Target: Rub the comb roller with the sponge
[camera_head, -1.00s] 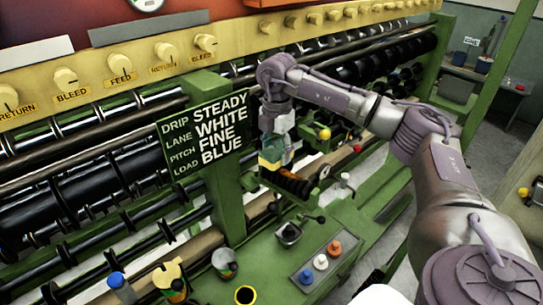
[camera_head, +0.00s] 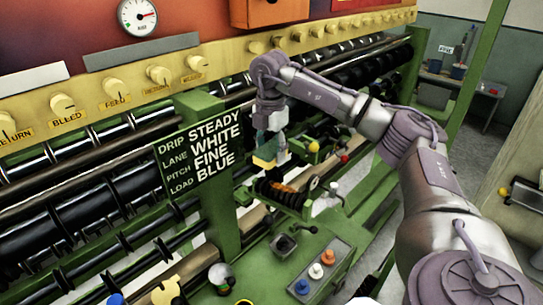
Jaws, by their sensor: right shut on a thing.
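My right gripper (camera_head: 268,138) reaches in from the right and points down, shut on the sponge (camera_head: 265,156), a block with a yellow and a teal part. The comb roller (camera_head: 279,192), dark with an orange-brown middle, sits in a green bracket just below the sponge. A small gap seems to show between the sponge and the roller, but I cannot tell for sure whether they touch. The gripper's fingers are small and partly hidden. My left gripper is not in view.
A sign board (camera_head: 202,155) on a green post stands just left of the sponge. A red-knobbed lever (camera_head: 344,159) and a yellow knob (camera_head: 313,147) are to the right. Black rollers run behind.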

